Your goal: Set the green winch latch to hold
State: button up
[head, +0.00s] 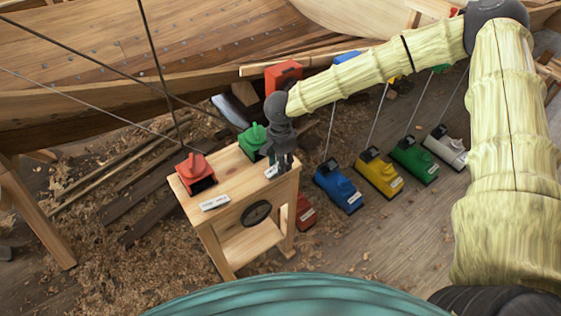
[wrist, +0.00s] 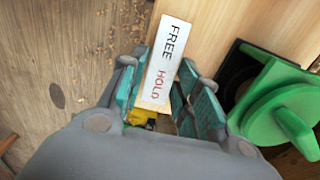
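The green winch (head: 251,140) stands on the right part of the small wooden stand's top, just left of my gripper (head: 281,166). In the wrist view, the green winch (wrist: 285,110) is at the right, with a round top and a raised green grip. A white label (wrist: 166,62) reading FREE and HOLD lies beside it, seen partly between the fingers. In the wrist view my gripper (wrist: 158,98) has its two teal fingers apart with nothing clearly held. I cannot make out the latch's setting. A small yellow part (wrist: 141,117) shows between the fingers; I cannot tell what it is.
The wooden stand (head: 225,220) also bears a red winch (head: 195,174) and another white label (head: 214,202). Blue (head: 337,186), yellow (head: 378,173), green (head: 414,160) and white (head: 445,147) blocks with lines stand on the shaving-strewn floor at right. The hull (head: 80,70) lies behind.

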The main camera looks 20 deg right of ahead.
jog(key=shift+o, duration=0.8)
jog(key=shift+r, duration=0.1)
notch_tip(320, 180, up, 12)
